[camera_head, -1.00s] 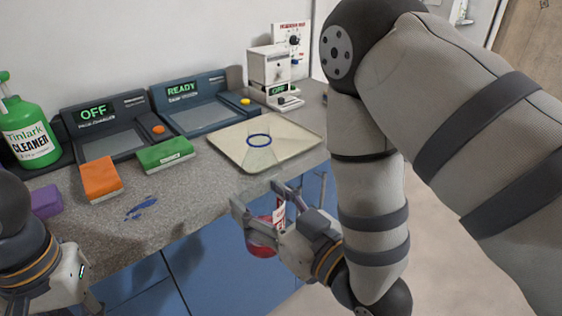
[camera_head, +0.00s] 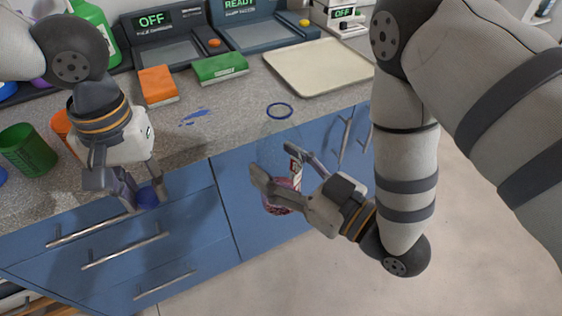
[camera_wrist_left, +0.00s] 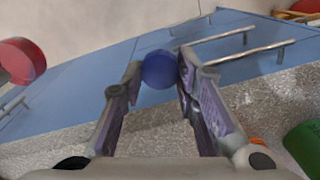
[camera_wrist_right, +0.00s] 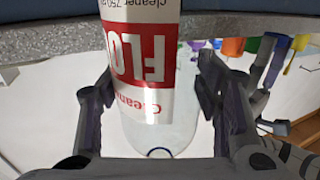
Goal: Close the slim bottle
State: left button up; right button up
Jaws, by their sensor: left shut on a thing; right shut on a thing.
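My right gripper (camera_head: 278,170) is shut on a slim clear bottle with a red and white label (camera_head: 295,172), held in front of the counter edge. In the right wrist view the label (camera_wrist_right: 145,60) sits between the fingers, its print upside down. A blue ring (camera_head: 280,110) shows at the upper end of the clear part; red shows at the lower end (camera_head: 281,197). My left gripper (camera_head: 140,190) is shut on a round blue cap (camera_head: 148,197), also between the fingertips in the left wrist view (camera_wrist_left: 160,69). Cap and bottle are apart.
The counter holds an orange block (camera_head: 157,84), a green block (camera_head: 220,68), a beige tray (camera_head: 318,68), a green cup (camera_head: 27,150) and display devices (camera_head: 165,42). A blue smear (camera_head: 195,116) marks the counter. Blue drawers (camera_head: 110,245) with handles lie below; open floor is at right.

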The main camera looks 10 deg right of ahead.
pick_arm(q)
jog(key=w+d+r+n, duration=0.3)
jog(key=w+d+r, duration=0.4)
jog(key=d+r, duration=0.4)
jog(key=s+d+r+n, duration=0.1)
jog(key=s+d+r, duration=0.3)
jog(key=d+r, duration=0.6)
jog(key=shift+s+d+n+h, duration=0.2)
jog(key=shift+n+h, duration=0.1)
jog(key=shift+n, duration=0.1)
jog(key=shift+w, duration=0.1)
jog(key=shift+f, duration=1.9)
jog(key=shift+f, duration=0.9)
jog(key=shift+f, duration=0.55)
